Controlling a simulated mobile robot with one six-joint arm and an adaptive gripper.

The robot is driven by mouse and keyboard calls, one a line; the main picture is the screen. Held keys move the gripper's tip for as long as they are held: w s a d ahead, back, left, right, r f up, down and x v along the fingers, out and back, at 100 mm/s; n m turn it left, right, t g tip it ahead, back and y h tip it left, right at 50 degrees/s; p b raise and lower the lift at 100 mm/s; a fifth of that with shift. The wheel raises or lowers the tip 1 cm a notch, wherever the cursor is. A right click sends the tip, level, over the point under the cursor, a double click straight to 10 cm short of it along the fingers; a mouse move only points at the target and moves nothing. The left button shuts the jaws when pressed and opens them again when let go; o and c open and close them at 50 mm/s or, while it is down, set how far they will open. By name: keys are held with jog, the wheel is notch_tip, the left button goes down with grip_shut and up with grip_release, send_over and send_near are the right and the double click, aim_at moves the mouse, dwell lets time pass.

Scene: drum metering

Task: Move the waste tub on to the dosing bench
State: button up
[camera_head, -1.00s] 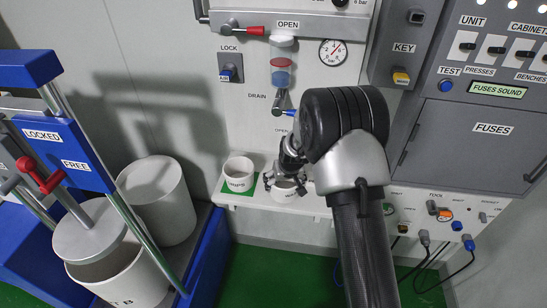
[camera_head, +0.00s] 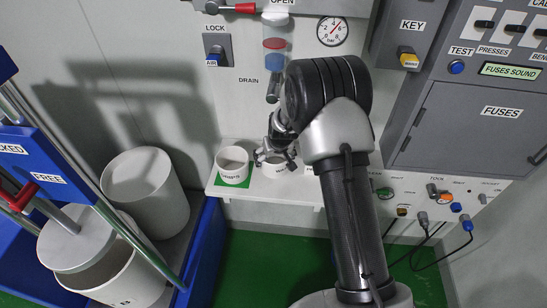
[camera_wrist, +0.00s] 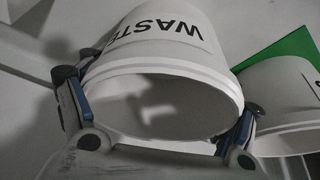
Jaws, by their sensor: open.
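The waste tub (camera_head: 277,170) is a small white tub on the narrow white shelf (camera_head: 262,197) under the drain. My gripper (camera_head: 275,158) is at its top and partly hides it in the head view. In the wrist view, the waste tub (camera_wrist: 165,55) shows its black WASTE lettering and round rim between the two fingers of my gripper (camera_wrist: 160,115). One finger is on each side and the jaws are open. Whether either finger touches the wall I cannot tell. I cannot pick out the dosing bench by a label.
A second white tub (camera_head: 233,163) stands close on the left, on a green patch; it also shows in the wrist view (camera_wrist: 278,95). The drain pipe (camera_head: 273,88) hangs just above. Large drums (camera_head: 147,195) and a blue frame stand at left. Green floor (camera_head: 262,255) is clear below.

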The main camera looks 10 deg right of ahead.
jog(key=o, duration=0.4)
jog(key=shift+r, duration=0.1)
